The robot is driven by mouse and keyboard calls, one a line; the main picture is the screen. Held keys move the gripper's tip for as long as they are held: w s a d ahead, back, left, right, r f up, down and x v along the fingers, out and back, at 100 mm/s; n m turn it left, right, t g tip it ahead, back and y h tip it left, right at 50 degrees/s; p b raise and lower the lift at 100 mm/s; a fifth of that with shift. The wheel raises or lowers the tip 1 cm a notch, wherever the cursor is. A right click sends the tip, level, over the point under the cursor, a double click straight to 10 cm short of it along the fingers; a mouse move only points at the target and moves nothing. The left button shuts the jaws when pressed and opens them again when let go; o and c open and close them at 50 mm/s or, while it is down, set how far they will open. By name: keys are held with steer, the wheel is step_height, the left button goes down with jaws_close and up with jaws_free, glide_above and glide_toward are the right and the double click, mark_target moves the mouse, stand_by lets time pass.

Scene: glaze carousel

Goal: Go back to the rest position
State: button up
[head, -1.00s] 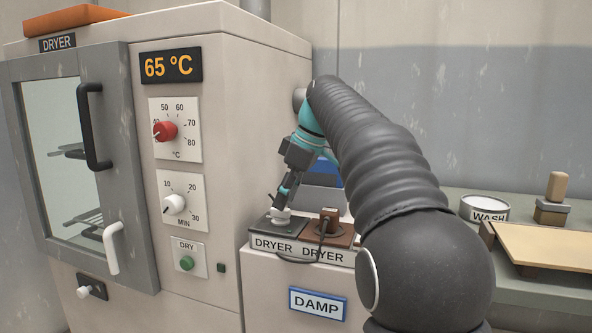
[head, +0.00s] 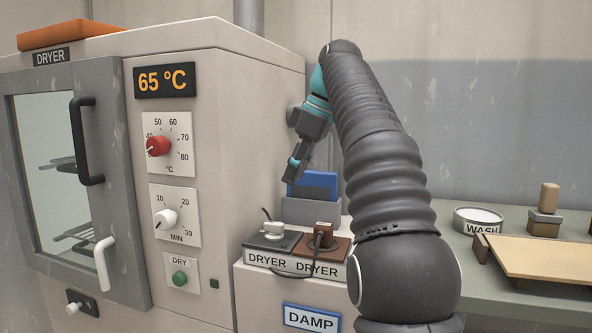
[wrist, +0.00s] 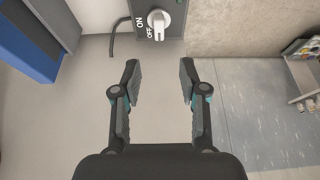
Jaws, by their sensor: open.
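My gripper (head: 298,166) is raised above the socket blocks beside the dryer in the head view. In the wrist view my gripper (wrist: 158,75) has its two fingers apart, with nothing between them. The wrist view shows a white rotary switch (wrist: 157,25) marked ON and OFF on a grey plate, beyond the fingertips.
The dryer (head: 265,120) reads 65 °C and stands close at the left of my arm. A blue item (head: 316,184) stands behind the sockets. On the right a bench carries a WASH bowl (head: 479,220) and a tan board (head: 535,258). The air above the bench is free.

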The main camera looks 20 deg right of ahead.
steer(key=s+a+f+m+t+h, duration=0.1)
steer(key=s+f+m, duration=0.4)
steer(key=s+f, duration=0.9)
steer(key=s+a+f+m+t+h, duration=0.2)
steer(key=s+f+m, duration=0.4)
steer(key=s+f, duration=0.8)
step_height(320, 180, down, 2)
steer(key=shift+a+f+h, duration=0.25)
steer(key=shift+a+h, duration=0.15)
steer(key=shift+a, duration=0.1)
steer(key=shift+s+d, duration=0.1)
steer(key=shift+d, duration=0.05)
